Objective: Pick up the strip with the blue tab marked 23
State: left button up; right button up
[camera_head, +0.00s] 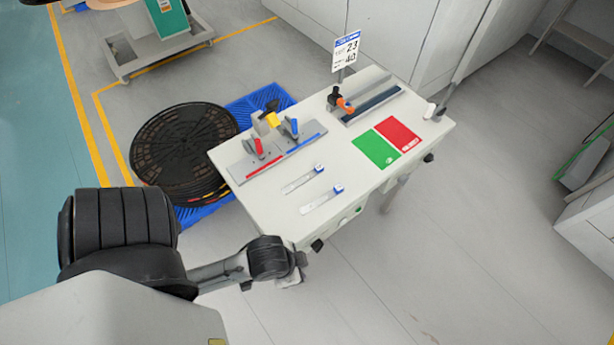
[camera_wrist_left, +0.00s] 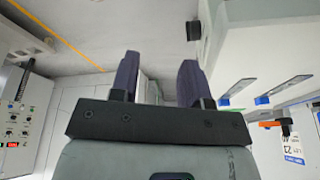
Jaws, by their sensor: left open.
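Two clear strips with blue tabs lie side by side on the white table in the head view. One strip (camera_head: 300,181) is nearer the clamps; the other strip (camera_head: 318,203) is nearer the table's front edge. The numbers on their tabs are too small to read, so I cannot tell which is 23. The two strips also show at the right of the left wrist view (camera_wrist_left: 238,87) (camera_wrist_left: 284,87). My left gripper (camera_wrist_left: 158,75) is open and empty. In the head view it is beside the table's front edge, apart from both strips. My right gripper is out of view.
The table (camera_head: 235,160) carries a rail with red and blue clamps (camera_head: 275,148), a green mat (camera_head: 376,149), a red mat (camera_head: 398,133) and an orange-handled tool (camera_head: 344,104). A sign (camera_head: 346,52) reads 23 and 40. Black reels (camera_head: 183,150) stand at left.

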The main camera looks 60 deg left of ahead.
pick_arm(q)
jog(key=shift+o, duration=0.3)
jog(key=shift+o, duration=0.9)
jog(key=shift+w, duration=0.1)
